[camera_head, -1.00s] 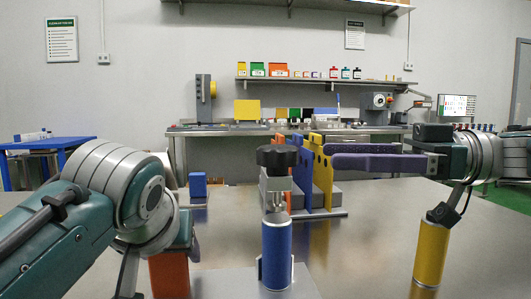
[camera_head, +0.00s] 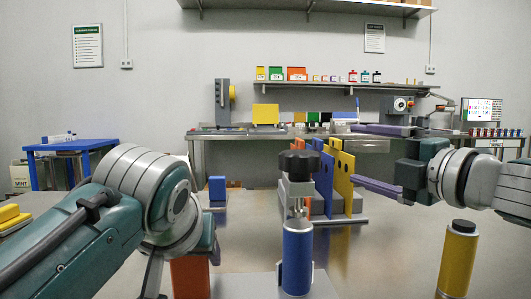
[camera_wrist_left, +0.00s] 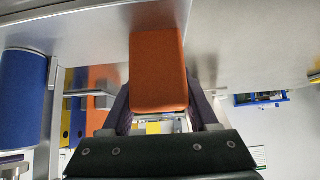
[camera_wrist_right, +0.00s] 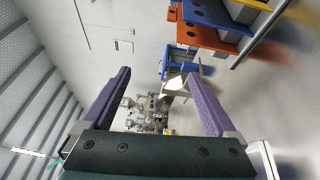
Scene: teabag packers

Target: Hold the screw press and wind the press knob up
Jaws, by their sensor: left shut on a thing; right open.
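The screw press stands at the front middle in the head view, with a black lobed knob (camera_head: 299,164) on a metal screw and frame (camera_head: 298,194) above a blue cylinder (camera_head: 297,258). My left gripper (camera_wrist_left: 160,105) is shut on an orange block (camera_wrist_left: 160,62) left of the blue cylinder. The block shows below my left wrist in the head view (camera_head: 190,278); whether it joins the press is hidden. My right gripper (camera_head: 352,155) is open and empty, right of the knob and apart from it. Its fingers are spread one above the other.
A yellow cylinder with a black cap (camera_head: 458,262) stands at the right, below my right arm. Blue and yellow upright panels (camera_head: 343,178) stand close behind the press. The metal table between press and yellow cylinder is clear.

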